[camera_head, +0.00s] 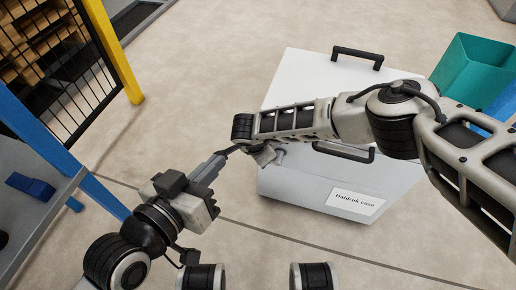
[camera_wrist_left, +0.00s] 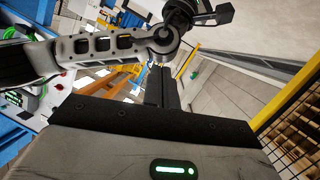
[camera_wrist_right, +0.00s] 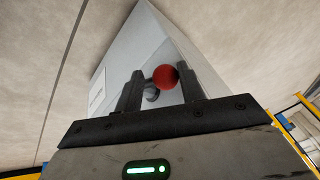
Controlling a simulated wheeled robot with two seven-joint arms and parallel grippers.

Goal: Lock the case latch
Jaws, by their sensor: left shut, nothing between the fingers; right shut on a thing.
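The white case (camera_head: 290,195) stands on the floor, with a black handle on its lid, another on its front, and a label reading "Haldruk case" (camera_head: 355,200). A red ball knob (camera_wrist_right: 165,77), which I take to be part of the latch, shows at the case in the right wrist view. My right gripper (camera_wrist_right: 162,88) is shut on this knob, one finger on either side. In the head view my right arm covers part of the case, and the knob is hidden. My left gripper (camera_head: 208,169) is shut and empty, left of the case; its closed fingers (camera_wrist_left: 162,87) also show in the left wrist view.
A teal bin (camera_head: 470,68) and a blue one stand right of the case. A yellow post (camera_head: 112,55) with a black mesh fence is at upper left. A grey table (camera_head: 30,185) with a blue object is at left. Floor in front of the case is clear.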

